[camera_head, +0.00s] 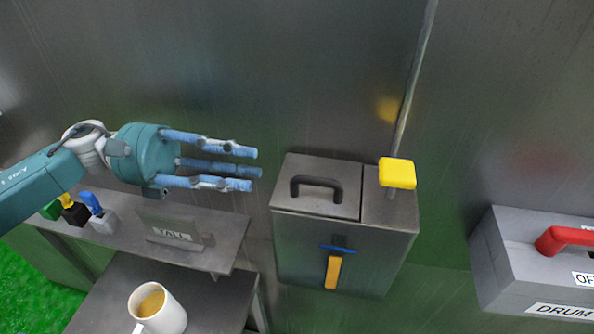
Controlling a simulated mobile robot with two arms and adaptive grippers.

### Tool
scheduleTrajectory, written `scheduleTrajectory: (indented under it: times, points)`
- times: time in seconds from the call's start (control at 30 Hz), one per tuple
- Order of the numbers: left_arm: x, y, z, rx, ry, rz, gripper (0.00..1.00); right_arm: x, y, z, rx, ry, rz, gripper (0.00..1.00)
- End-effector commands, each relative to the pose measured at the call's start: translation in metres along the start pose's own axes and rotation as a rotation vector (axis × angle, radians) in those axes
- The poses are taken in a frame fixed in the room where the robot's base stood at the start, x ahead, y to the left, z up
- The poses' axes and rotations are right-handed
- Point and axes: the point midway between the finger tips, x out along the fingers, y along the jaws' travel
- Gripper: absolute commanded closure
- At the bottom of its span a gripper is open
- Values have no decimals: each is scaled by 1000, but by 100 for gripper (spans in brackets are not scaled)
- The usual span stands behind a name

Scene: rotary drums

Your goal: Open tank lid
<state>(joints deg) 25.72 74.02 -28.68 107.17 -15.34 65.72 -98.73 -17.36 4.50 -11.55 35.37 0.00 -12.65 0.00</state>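The tank (345,251) is a grey metal box in the middle of the head view. Its lid (336,199) lies flat on the left part of the top, with a black arched handle (316,182). The lid looks closed. My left gripper (256,168) comes in from the left. Its blue fingers point right, spread apart and empty, left of the lid handle and apart from it in the picture. My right gripper is not in view.
A yellow knob (397,173) stands on the tank's right top. An orange-and-blue handle (333,271) is on its front. A drum box (515,282) with a red handle (566,238) is at right. A shelf (228,238) and a mug (164,313) are at left.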

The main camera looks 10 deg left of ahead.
Motion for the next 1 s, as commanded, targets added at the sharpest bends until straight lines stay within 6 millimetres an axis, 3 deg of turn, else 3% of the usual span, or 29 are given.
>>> scheduleTrajectory:
  times: [0.1, 0.4, 0.6, 0.87, 1.0]
  points:
    - [24, 0, 8, 1, -4, -4, 70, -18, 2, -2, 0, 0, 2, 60]
    - [74, 0, 6, 0, -3, -3, 70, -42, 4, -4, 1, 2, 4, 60]
    - [88, 0, 2, 1, -1, -2, 70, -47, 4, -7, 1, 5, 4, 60]
    - [89, -1, 1, 1, 0, -1, 70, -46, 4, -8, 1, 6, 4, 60]
    - [89, -1, 1, 1, 0, -2, 96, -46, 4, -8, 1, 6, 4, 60]
